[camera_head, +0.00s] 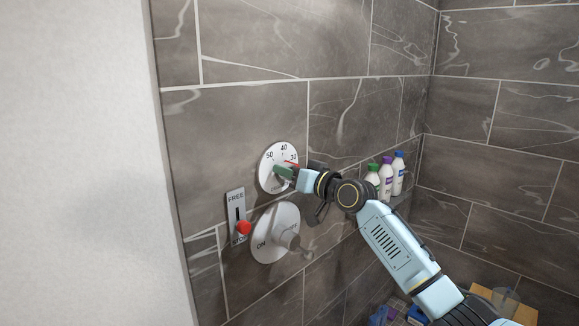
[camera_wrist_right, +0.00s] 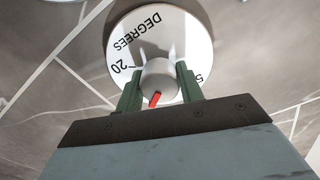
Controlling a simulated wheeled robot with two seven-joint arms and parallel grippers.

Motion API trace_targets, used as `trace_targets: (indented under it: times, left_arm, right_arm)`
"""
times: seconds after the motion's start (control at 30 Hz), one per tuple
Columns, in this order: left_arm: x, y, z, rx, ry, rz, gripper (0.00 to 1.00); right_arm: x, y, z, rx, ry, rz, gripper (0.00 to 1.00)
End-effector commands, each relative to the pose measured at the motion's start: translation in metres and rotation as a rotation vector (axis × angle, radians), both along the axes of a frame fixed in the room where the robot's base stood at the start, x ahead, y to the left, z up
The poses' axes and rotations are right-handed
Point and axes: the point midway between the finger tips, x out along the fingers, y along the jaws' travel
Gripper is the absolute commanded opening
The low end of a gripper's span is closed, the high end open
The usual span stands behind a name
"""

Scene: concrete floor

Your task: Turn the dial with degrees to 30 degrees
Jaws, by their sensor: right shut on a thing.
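The dial with degrees (camera_head: 267,174) is a round white plate on the tiled wall, marked 50, 40 and 30 in the head view. Its red pointer (camera_head: 291,163) points right, close to the 30 mark. My right gripper (camera_head: 282,170) is at the dial, its green fingers shut on the dial's knob, which they mostly hide there. In the right wrist view the grey knob (camera_wrist_right: 160,79) with its red mark (camera_wrist_right: 155,99) sits between the two fingers, against the white plate (camera_wrist_right: 180,38). My left gripper is not in view.
Below the dial is a round ON knob (camera_head: 270,240). Left of it is a FREE slider (camera_head: 237,205) with a red handle. Several bottles (camera_head: 386,177) stand on a ledge right of my gripper. A wooden stool (camera_head: 520,312) is at lower right.

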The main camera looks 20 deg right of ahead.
Motion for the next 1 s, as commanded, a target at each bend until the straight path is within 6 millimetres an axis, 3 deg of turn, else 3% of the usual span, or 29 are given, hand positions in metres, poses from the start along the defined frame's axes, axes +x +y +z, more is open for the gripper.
trace_targets:
  times: [0.4,1.0]
  left_arm:
    - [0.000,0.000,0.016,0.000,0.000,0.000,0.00]
    - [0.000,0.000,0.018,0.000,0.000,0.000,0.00]
  right_arm:
    - [0.000,0.000,0.000,0.228,0.084,0.000,0.14]
    - [0.000,0.000,0.000,0.277,0.101,0.000,0.14]
